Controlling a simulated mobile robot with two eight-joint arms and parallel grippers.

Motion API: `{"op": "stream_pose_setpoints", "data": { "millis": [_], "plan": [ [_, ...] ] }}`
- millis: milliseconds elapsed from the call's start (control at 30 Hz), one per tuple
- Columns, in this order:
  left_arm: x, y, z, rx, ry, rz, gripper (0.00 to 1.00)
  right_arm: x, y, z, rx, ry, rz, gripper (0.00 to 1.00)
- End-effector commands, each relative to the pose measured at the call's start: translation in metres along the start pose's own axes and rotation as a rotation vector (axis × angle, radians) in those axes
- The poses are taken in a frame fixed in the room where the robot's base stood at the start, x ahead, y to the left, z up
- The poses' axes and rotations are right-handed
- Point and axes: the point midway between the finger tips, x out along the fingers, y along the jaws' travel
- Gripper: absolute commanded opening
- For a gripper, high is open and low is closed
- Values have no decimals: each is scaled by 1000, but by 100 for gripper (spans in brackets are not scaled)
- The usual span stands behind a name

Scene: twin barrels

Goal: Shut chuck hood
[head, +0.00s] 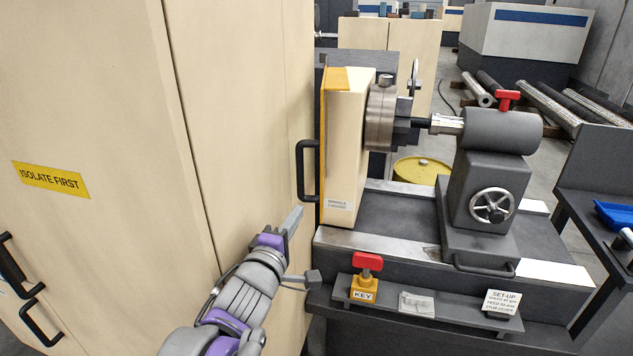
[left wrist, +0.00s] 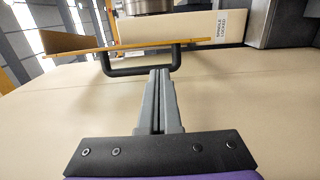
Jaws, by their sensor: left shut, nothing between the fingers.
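The chuck hood (head: 335,79) is a yellow-edged panel against the left side of the cream headstock (head: 345,150). The round metal chuck (head: 380,118) is exposed to its right. The hood's black bar handle (head: 301,172) sticks out on the left. In the left wrist view the hood (left wrist: 75,42) runs across the top, with its handle (left wrist: 140,71) just beyond my fingertips. My left gripper (head: 293,219) is shut and empty, below and slightly left of the handle; its fingers also show in the left wrist view (left wrist: 160,76). I cannot tell whether they touch the handle. My right gripper is out of view.
Tall cream cabinets (head: 90,130) stand close on the left. A ledge in front holds a red-topped key block (head: 364,286) and a set-up card (head: 502,304). The tailstock (head: 487,180) with a handwheel stands right. A yellow drum (head: 421,171) stands behind the machine.

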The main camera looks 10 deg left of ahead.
Motion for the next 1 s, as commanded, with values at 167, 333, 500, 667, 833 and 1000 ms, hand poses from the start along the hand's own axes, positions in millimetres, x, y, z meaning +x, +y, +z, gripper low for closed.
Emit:
{"op": "stream_pose_setpoints", "data": {
  "millis": [167, 333, 500, 667, 833, 1000],
  "plan": [
    [9, 1, 0, -2, -1, 1, 0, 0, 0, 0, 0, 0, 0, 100],
    [35, 1, 0, -2, -2, 1, 0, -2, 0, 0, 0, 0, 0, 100],
    [65, 1, 0, -1, -1, 1, 0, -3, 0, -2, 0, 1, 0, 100],
    [87, 1, 0, -2, -1, 1, 0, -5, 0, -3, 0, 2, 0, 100],
    [98, 0, 0, 0, -1, 1, 0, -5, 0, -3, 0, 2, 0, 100],
    [100, 0, 0, 0, 0, 1, 0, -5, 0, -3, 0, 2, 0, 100]
  ]
}}
